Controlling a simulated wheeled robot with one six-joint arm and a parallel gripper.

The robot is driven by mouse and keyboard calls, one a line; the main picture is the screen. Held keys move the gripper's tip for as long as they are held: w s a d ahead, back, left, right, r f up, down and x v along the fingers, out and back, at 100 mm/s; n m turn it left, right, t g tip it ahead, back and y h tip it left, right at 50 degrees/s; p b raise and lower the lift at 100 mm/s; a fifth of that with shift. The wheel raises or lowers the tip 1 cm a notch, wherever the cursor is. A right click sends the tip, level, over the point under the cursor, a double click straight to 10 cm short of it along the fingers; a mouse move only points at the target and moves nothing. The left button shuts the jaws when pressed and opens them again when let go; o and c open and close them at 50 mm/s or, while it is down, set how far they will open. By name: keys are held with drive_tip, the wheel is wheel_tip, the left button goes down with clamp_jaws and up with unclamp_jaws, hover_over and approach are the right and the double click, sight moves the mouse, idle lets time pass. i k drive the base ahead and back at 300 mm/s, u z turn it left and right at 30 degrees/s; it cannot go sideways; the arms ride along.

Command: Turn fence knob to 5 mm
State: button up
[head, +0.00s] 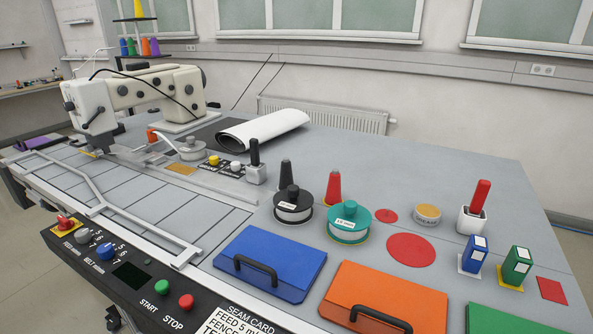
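No knob in the head view carries a readable fence label. A silver round knob (191,148) stands on the table beside the sewing machine (138,95), near a light metal rail; its setting is too small to read. On the black front panel (150,285) are a grey knob (82,235) by the word FEED and a blue knob (106,251) by BELT, each with numbers around it. A white seam card (240,322) reads FEED 5 mm, then FENCE, and is cut off by the frame's bottom edge. My gripper is not in view.
A red switch (66,222), green start button (162,286) and red stop button (186,301) are on the panel. Blue (270,255) and orange (395,297) handled cases lie at the table's front right. Black (293,205) and teal (348,223) spools stand behind them.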

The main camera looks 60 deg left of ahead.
sight(235, 166)
drive_tip(key=z, duration=0.85)
drive_tip(key=i, duration=0.65)
drive_tip(key=u, duration=3.35)
drive_tip(key=k, duration=0.55)
drive_tip(key=u, duration=1.1)
drive_tip(key=i, duration=1)
drive_tip(key=u, duration=0.8)
drive_tip(key=i, duration=1.25)
drive_tip(key=z, duration=0.05)
